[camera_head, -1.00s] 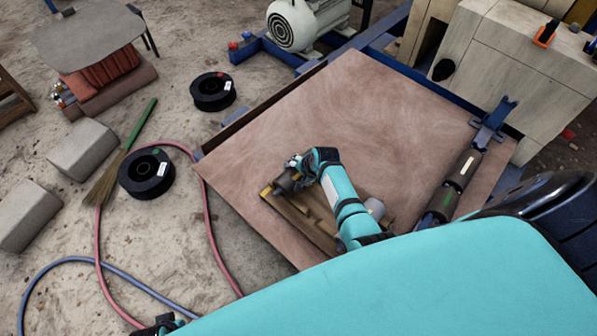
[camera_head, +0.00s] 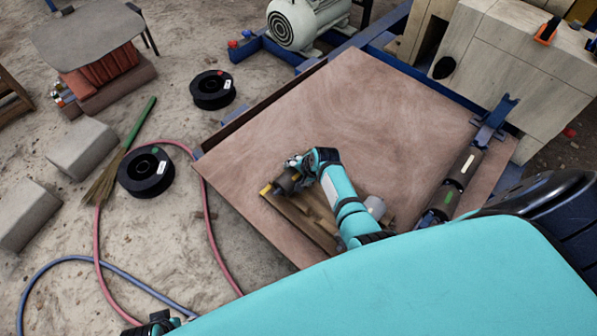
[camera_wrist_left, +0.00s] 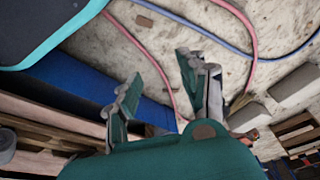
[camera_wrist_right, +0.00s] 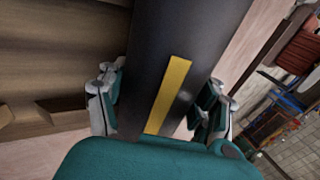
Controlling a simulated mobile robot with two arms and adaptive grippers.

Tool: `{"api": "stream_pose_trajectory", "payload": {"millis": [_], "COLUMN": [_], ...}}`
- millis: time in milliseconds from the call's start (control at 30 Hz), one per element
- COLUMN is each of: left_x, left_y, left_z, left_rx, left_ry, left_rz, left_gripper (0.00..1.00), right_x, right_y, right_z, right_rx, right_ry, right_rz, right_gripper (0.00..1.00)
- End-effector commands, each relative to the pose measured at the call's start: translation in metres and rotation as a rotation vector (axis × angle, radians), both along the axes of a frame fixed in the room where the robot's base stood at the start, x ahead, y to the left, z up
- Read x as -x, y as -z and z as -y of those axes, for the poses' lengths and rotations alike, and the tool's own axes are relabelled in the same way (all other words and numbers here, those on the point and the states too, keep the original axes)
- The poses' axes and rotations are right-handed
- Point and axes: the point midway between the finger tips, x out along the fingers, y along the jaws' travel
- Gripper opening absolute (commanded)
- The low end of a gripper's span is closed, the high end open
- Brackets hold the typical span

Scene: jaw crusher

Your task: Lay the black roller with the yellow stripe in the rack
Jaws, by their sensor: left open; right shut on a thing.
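My right gripper (camera_head: 292,170) is shut on the black roller (camera_head: 286,181). In the right wrist view the roller (camera_wrist_right: 185,50) runs between the fingers (camera_wrist_right: 160,105), its yellow stripe facing the camera. It is at the wooden slatted piece (camera_head: 300,217) on the brown board; contact cannot be told. At the right, dark rollers with white and green stripes (camera_head: 455,185) lie in line by a blue bracket (camera_head: 493,125). I cannot tell which of these two supports is the rack. My left gripper (camera_head: 158,325) is at the bottom edge; in its wrist view it is open and empty (camera_wrist_left: 160,75).
The brown board (camera_head: 350,110) has clear room behind the gripper. A grey cylinder (camera_head: 375,207) sits by my right forearm. A pale block structure (camera_head: 530,80) and a motor (camera_head: 300,22) stand behind. Black spools (camera_head: 146,172), a broom and hoses lie on the ground at left.

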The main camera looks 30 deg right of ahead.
Motion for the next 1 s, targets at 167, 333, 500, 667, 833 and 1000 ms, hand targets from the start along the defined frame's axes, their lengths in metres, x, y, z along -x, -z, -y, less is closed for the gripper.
{"api": "stream_pose_trajectory", "payload": {"millis": [167,333,500,667,833,1000], "left_x": [0.001,0.002,0.0,-0.002,-0.003,-0.003], "left_y": [-0.003,-0.006,-0.011,-0.016,-0.017,-0.016], "left_z": [0.0,0.0,0.0,0.0,0.0,-0.001], "left_rx": [0.0,0.0,0.0,0.001,0.001,0.0], "left_ry": [0.0,-0.001,-0.001,-0.002,-0.002,-0.002], "left_rz": [0.002,0.0,0.006,0.013,0.014,0.013], "left_gripper": [0.42,0.42,0.42,0.42,0.42,0.42], "right_x": [-0.003,-0.003,-0.002,-0.003,-0.002,0.0], "right_y": [0.0,0.001,0.003,0.004,0.005,0.006], "right_z": [0.001,0.001,0.001,0.001,0.0,0.0], "right_rx": [0.001,0.001,0.001,0.001,0.0,0.001], "right_ry": [0.001,0.001,0.001,0.001,0.001,0.0], "right_rz": [0.007,0.007,0.007,0.007,0.004,0.001], "right_gripper": [0.07,0.07,0.07,0.69,0.91,0.95]}}
